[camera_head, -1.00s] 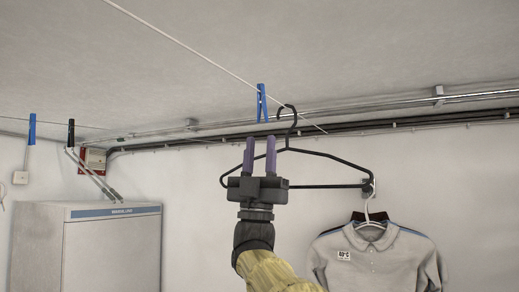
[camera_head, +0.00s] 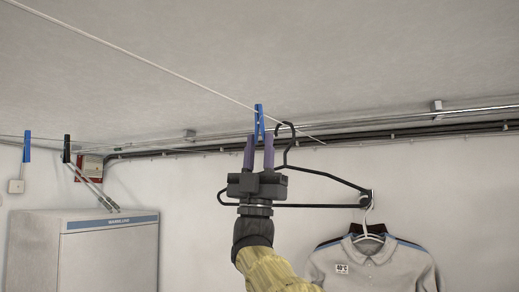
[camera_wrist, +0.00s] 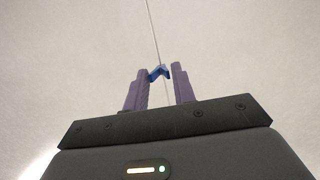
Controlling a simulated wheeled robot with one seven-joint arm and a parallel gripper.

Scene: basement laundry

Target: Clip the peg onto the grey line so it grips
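A blue peg (camera_head: 259,120) stands upright at the pale grey line (camera_head: 180,76), which crosses its upper part; I cannot tell whether its jaws grip the line. My gripper (camera_head: 259,138) is below the line, pointing up, its two purple fingers apart. The peg's lower legs reach between the fingertips, with a small gap visible on both sides. In the wrist view, the peg (camera_wrist: 159,73) shows between the fingertips, close to the left one, and the line (camera_wrist: 152,30) runs up past it.
A black hanger (camera_head: 330,177) hangs just right of the peg, its frame passing behind my gripper. A grey shirt (camera_head: 375,265) hangs lower right. A blue peg (camera_head: 27,146) and a black peg (camera_head: 67,149) are at far left, above a grey cabinet (camera_head: 105,255). Pipes run along the wall.

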